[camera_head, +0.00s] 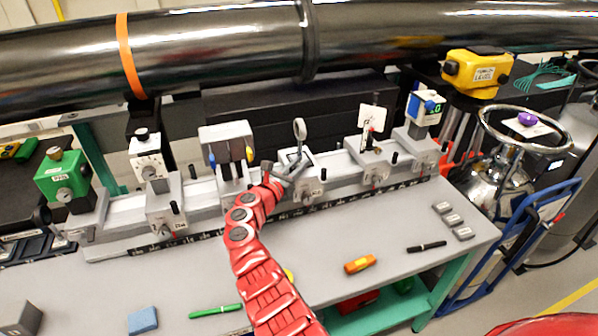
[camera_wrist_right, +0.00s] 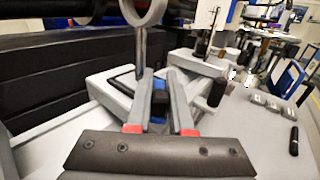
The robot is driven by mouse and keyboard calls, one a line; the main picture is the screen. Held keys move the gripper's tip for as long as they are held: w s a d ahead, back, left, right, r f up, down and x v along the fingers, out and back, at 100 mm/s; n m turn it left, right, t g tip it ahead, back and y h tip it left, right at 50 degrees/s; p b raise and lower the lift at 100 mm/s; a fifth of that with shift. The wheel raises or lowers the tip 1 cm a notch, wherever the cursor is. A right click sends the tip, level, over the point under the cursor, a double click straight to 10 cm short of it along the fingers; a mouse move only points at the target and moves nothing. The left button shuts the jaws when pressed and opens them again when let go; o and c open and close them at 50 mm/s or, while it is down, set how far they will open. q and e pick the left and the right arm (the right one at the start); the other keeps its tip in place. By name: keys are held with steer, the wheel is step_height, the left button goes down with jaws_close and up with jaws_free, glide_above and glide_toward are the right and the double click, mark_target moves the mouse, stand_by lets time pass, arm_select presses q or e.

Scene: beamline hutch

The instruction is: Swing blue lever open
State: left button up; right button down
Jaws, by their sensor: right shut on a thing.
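My right gripper (camera_head: 287,170) reaches in from the bottom over the bench to the rail carriage (camera_head: 308,188) that bears a ring on a post (camera_head: 299,130). In the right wrist view its two grey fingers (camera_wrist_right: 159,80) stand on either side of a blue lever (camera_wrist_right: 158,86) with a dark block in front of it. The fingers are shut on this lever; in the head view they hide it. The ring and post also show just ahead of the fingers in the wrist view (camera_wrist_right: 140,45). My left gripper is out of view.
A white box (camera_head: 226,134) with a blue and a yellow tab stands left of my gripper. A thick black pipe (camera_head: 220,50) crosses above the rail. An orange tool (camera_head: 360,264), black marker (camera_head: 426,247), green pen (camera_head: 215,311) and blue block (camera_head: 142,320) lie on the bench front.

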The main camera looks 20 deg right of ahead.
stand_by(0.5)
steer(key=c, duration=0.8)
jaws_free()
steer(key=v, duration=1.7)
steer(key=shift+a, duration=0.3)
steer(key=shift+o, duration=0.2)
